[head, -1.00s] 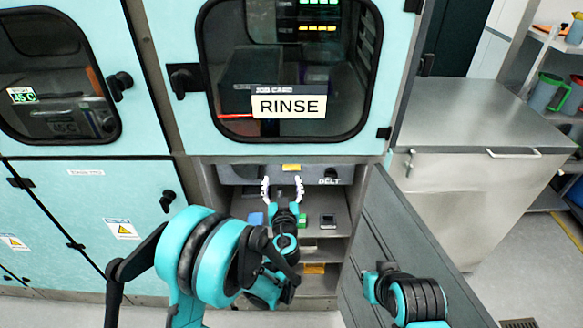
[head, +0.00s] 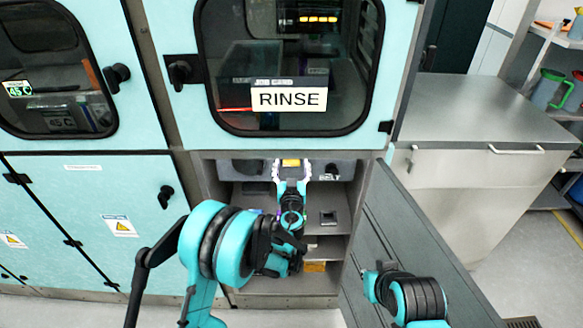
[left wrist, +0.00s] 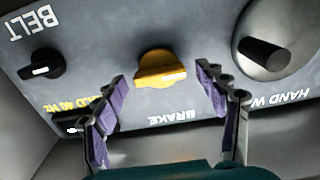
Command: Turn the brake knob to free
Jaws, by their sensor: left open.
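The brake knob (left wrist: 160,68) is yellow and sits on a grey panel (left wrist: 205,25) above the word BRAKE, which shows upside down in the left wrist view. In the head view the knob (head: 291,162) shows at the top of the open lower compartment. My left gripper (head: 291,172) is open in front of it. In the left wrist view the gripper's purple-padded fingers (left wrist: 163,88) are spread on both sides of the knob, apart from it.
A black BELT knob (left wrist: 41,64) and a large dark hand wheel knob (left wrist: 264,55) flank the brake knob on the panel. The open grey compartment door (head: 410,240) stands at the right. Shelves (head: 325,245) lie below the panel.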

